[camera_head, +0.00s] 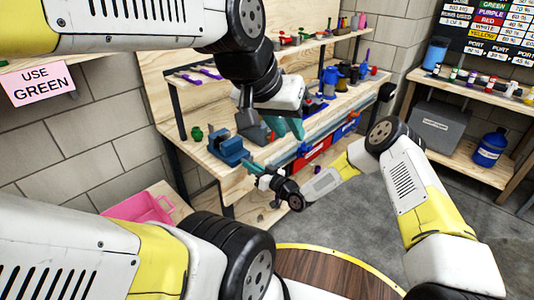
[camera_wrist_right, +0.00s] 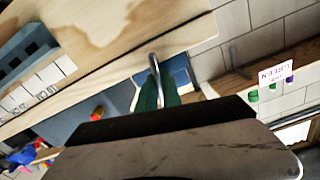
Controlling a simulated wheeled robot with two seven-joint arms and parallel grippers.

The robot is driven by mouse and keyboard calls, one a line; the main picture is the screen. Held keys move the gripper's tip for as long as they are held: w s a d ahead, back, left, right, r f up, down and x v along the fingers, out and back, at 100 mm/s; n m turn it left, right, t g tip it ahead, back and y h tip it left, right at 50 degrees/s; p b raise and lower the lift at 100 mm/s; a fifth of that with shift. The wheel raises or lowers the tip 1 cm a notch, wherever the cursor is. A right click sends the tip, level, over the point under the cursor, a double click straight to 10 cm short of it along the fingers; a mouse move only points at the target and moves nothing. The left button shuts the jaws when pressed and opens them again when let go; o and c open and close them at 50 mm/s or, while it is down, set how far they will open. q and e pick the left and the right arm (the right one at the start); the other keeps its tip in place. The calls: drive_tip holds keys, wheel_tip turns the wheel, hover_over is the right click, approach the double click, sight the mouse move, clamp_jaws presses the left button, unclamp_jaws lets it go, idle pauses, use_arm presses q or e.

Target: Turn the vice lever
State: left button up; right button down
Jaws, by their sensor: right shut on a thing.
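The blue vice (camera_head: 228,150) sits at the left front corner of the wooden workbench. It also shows in the right wrist view (camera_wrist_right: 178,72), partly behind my fingers. The vice lever (camera_wrist_right: 154,64) is a thin silver rod. My right gripper (camera_head: 250,168) is at the vice's front side. In the right wrist view its teal fingers (camera_wrist_right: 157,94) are shut on the lever's end. My left gripper (camera_head: 286,126) hangs above the bench, right of the vice, with teal fingertips pointing down. Whether it is open is unclear, and it seems to hold nothing.
A pink bin (camera_head: 140,207) is at the lower left. A green item (camera_head: 196,133) stands behind the vice. The upper shelf (camera_head: 290,46) carries small tools. My arms take up much of the foreground.

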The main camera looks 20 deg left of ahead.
drive_tip(key=shift+f+m, duration=0.1)
drive_tip(key=shift+m, duration=0.2)
drive_tip(key=c, duration=1.5)
unclamp_jaws()
drive_tip(key=shift+d, duration=0.15)
drive_tip(key=v, duration=0.7)
drive_tip(key=shift+s+d, duration=0.15)
drive_tip(key=shift+d, duration=0.15)
